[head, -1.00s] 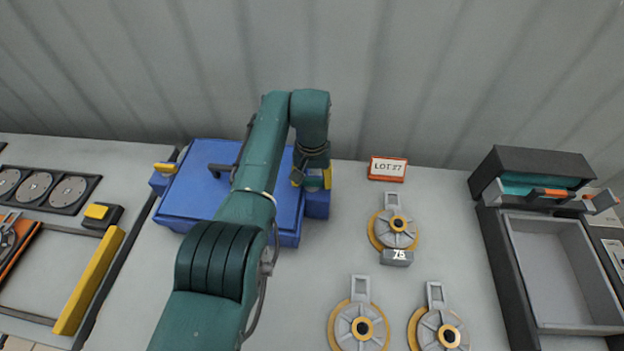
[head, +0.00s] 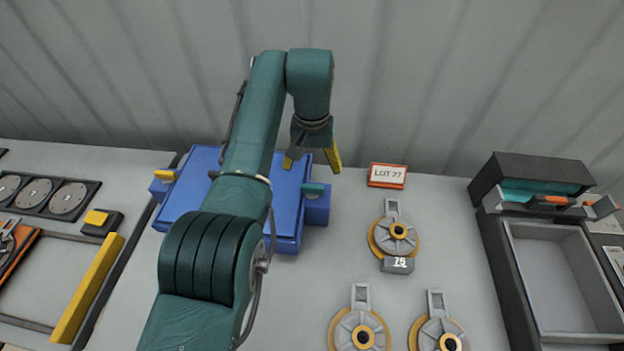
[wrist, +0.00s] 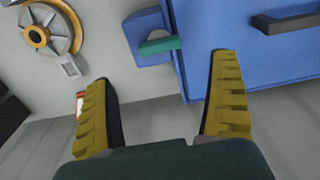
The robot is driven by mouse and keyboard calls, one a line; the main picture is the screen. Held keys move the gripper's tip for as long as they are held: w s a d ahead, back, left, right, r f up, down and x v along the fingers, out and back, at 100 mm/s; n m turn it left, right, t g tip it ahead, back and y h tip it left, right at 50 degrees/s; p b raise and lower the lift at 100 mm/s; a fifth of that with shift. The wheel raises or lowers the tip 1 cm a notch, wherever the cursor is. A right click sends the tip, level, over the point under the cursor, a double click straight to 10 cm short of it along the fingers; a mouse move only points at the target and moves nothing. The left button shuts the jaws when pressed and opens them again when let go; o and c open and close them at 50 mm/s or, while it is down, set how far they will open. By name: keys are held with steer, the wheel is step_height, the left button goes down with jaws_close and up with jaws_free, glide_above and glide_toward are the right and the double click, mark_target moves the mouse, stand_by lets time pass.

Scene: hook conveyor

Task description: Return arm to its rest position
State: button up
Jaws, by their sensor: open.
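My gripper (head: 312,163) hangs above the right back part of the blue case (head: 188,195) in the head view, its yellow fingers spread and empty. In the wrist view my gripper (wrist: 165,95) shows both ridged yellow fingers wide apart with nothing between them. A green latch tab (wrist: 160,45) on a blue block of the case lies beyond the fingertips; the same green tab (head: 314,188) shows at the case's right side. A dark handle (wrist: 285,22) sits on the case lid. My arm hides the middle of the case in the head view.
An orange-framed LOT 77 sign (head: 387,175) stands right of my gripper. Grey disc hangers with yellow rims (head: 396,237) lie on the table (head: 290,300). An open grey bin (head: 553,275) is at the right. A corrugated wall (head: 430,80) rises behind.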

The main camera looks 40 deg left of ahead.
step_height(320, 180, up, 3)
stand_by(0.7)
